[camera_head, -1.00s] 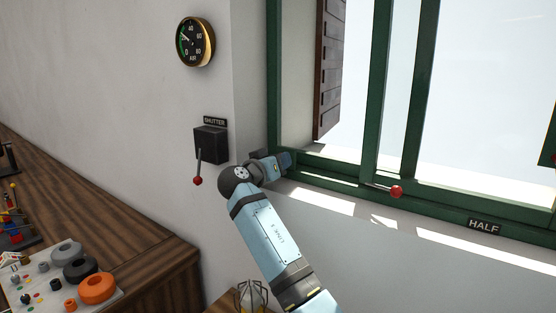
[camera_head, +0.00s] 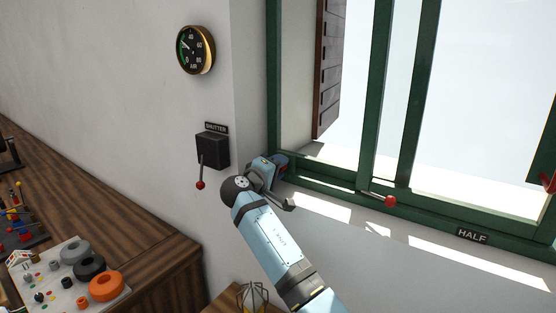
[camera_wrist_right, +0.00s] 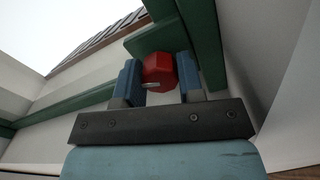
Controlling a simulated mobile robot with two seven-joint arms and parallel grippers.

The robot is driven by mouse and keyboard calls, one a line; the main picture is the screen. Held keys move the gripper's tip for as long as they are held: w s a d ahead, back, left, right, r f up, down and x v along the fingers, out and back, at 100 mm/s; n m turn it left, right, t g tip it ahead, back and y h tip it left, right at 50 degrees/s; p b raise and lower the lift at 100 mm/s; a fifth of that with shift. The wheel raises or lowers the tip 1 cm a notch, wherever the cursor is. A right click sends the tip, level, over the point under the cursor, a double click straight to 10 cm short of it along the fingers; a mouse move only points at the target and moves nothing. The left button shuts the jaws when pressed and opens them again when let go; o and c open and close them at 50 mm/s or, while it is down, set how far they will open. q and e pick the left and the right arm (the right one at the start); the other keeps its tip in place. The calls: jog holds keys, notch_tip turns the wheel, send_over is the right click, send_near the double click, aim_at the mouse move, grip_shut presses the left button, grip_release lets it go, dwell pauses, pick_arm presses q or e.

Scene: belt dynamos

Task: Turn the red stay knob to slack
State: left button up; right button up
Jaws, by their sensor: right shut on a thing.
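The red stay knob (camera_wrist_right: 160,71) is a faceted red knob with a pale mark on its face, mounted on the green window frame (camera_wrist_right: 165,38). In the right wrist view it sits between the two blue fingers of my right gripper (camera_wrist_right: 158,82), which is shut on it. In the head view my right gripper (camera_head: 277,160) is at the lower left corner of the window, and the gripper mostly hides the knob. No label for the knob's settings is readable. My left gripper is not in view.
A shutter lever box (camera_head: 212,150) with a red-tipped lever hangs left of my wrist. A red-balled handle (camera_head: 389,201) lies on the window's lower rail, left of a HALF sign (camera_head: 472,236). A gauge (camera_head: 196,49) is above. A wooden bench (camera_head: 150,245) stands at left.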

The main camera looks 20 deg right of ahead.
jog(key=shift+r+n+p, duration=0.1)
jog(key=shift+n+p, duration=0.85)
jog(key=shift+n, duration=0.55)
jog(key=shift+p, duration=0.3)
jog(key=o, duration=0.9)
jog(key=shift+a, duration=0.1)
jog(key=b+v, duration=0.3)
jog(key=v, duration=1)
jog(key=shift+s+a, duration=0.25)
jog(key=shift+f, duration=0.2)
